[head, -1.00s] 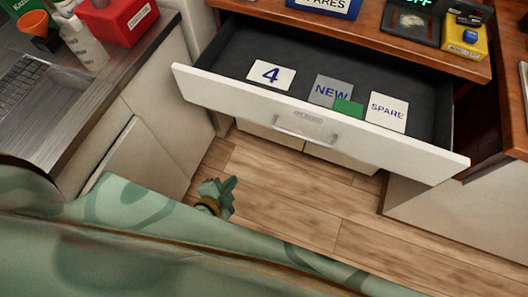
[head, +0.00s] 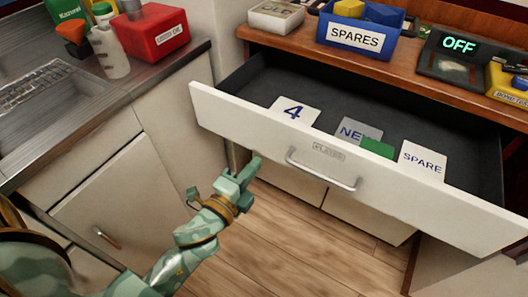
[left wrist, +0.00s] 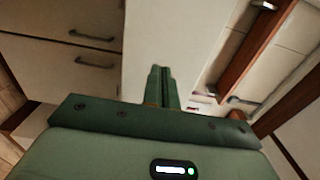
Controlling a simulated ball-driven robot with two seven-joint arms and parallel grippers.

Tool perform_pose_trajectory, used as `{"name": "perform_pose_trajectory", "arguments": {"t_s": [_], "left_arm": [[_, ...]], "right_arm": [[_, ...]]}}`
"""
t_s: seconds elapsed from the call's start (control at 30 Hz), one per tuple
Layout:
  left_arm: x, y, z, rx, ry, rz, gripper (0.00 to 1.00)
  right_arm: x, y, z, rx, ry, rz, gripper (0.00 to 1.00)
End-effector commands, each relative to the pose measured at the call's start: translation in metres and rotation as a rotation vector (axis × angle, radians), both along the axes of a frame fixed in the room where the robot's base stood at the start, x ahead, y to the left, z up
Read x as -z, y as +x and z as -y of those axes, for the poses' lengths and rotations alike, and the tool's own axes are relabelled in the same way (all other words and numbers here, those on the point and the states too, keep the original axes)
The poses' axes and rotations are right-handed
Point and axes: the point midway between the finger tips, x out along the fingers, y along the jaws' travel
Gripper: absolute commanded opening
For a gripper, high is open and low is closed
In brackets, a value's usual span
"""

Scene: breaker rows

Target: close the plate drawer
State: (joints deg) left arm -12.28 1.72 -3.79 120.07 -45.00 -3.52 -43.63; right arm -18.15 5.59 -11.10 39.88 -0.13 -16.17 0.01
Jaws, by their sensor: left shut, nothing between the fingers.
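The plate drawer (head: 330,150) stands pulled out in the head view, with a white front, a silver bar handle (head: 320,172) and a small label plate above the handle. Inside lie a "4" plate (head: 294,112), a grey "NEW" plate partly hidden by the front (head: 352,130), a green piece (head: 377,148) and a "SPARE" plate (head: 422,160). My left gripper (head: 248,168) is shut and empty, in front of the drawer front and left of the handle. Its shut fingers also show in the left wrist view (left wrist: 161,80). My right gripper is not in view.
The wooden counter (head: 400,70) above the drawer holds a blue "SPARES" bin (head: 358,37), a box with an "OFF" display (head: 460,58) and a yellow item (head: 508,85). A grey worktop (head: 110,85) with a red box (head: 150,32) and bottles is at left. Wooden floor (head: 270,245) is open below.

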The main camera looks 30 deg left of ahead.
Motion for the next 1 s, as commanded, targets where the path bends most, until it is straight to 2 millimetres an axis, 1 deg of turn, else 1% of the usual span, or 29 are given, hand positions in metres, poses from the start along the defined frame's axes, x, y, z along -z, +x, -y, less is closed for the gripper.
{"name": "perform_pose_trajectory", "arguments": {"t_s": [0.03,0.1,0.2,0.3,0.4,0.57,0.83,1.0], "left_arm": [[-0.001,0.011,0.000,0.002,0.002,0.002,0.00],[0.000,0.023,0.001,0.001,0.000,0.001,0.00],[0.001,0.037,0.001,0.001,0.000,0.000,0.00],[0.002,0.046,0.002,0.000,-0.001,-0.001,0.00],[0.002,0.051,0.002,0.000,-0.001,-0.002,0.00],[0.001,0.053,0.002,0.000,-0.002,-0.002,0.00],[0.001,0.054,0.002,0.000,-0.002,-0.002,0.00],[0.000,0.065,0.002,0.000,-0.002,0.000,0.00]], "right_arm": [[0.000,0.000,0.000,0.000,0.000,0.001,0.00],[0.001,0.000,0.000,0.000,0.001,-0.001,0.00],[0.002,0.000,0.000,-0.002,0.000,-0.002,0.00],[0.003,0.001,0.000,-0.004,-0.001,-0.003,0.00],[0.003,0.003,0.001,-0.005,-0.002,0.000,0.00],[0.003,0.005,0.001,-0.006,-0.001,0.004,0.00],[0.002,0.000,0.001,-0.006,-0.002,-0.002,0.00],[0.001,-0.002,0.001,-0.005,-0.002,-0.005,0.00]]}}
